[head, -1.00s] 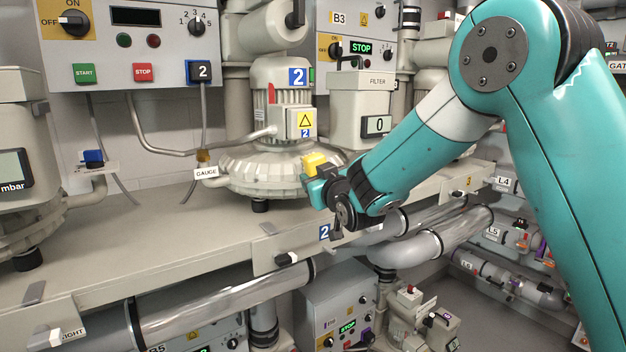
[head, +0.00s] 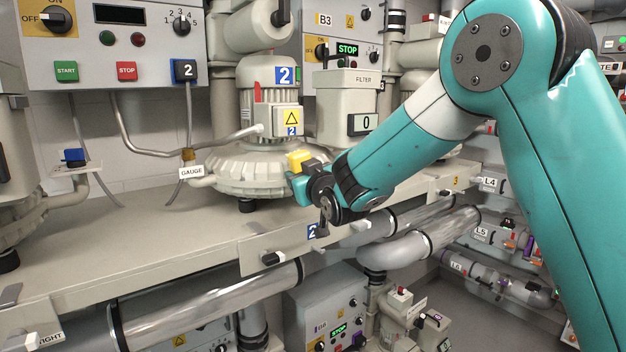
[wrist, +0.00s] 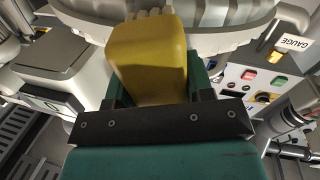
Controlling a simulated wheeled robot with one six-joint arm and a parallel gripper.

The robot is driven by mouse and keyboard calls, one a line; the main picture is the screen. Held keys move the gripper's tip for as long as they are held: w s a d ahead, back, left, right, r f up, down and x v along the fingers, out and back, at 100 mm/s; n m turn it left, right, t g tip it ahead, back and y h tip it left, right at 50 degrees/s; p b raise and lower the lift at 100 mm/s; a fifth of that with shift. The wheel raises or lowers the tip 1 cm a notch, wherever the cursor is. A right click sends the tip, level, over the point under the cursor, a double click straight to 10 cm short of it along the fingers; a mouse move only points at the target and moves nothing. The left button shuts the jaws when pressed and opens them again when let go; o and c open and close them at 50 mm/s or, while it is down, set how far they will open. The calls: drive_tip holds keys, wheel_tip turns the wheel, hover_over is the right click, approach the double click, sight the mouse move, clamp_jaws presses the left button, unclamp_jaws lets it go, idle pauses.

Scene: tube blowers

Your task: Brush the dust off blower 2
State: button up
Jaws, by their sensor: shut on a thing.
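Blower 2 (head: 265,166) stands on the bench, a cream machine with a finned motor on top, a round ribbed housing below and blue "2" labels. The lower housing also shows upside down along the top of the wrist view (wrist: 225,38). My gripper (head: 300,172) is at the right front of that housing. It is shut on a yellow block-shaped brush handle (wrist: 150,55). Pale bristle tufts show at its far end in the wrist view, close to the housing; I cannot tell whether they touch it. No dust can be made out at this size.
A filter box (head: 347,110) stands right of the blower. A gauge pipe with a GAUGE tag (head: 191,171) is at its left. A control panel (head: 125,45) hangs behind. Bare bench (head: 130,235) lies front left; pipes (head: 430,235) run below the edge.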

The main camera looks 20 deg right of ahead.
drive_tip(key=shift+a+r, duration=0.1)
drive_tip(key=shift+a, duration=0.4)
drive_tip(key=shift+c, duration=0.3)
drive_tip(key=shift+s+b, duration=0.4)
drive_tip(key=shift+b, duration=0.05)
drive_tip(key=shift+s+d+b, duration=0.2)
drive_tip(key=shift+s+b, duration=0.35)
drive_tip(key=shift+s, duration=0.7)
drive_tip(key=shift+s+d+b, duration=0.15)
drive_tip(key=shift+s+b, duration=0.35)
drive_tip(key=shift+s, duration=0.75)
drive_tip(key=shift+s, duration=0.1)
drive_tip(key=s, duration=0.1)
drive_tip(key=s+b, duration=0.1)
drive_tip(key=shift+s+d, duration=0.2)
drive_tip(key=shift+s, duration=0.2)
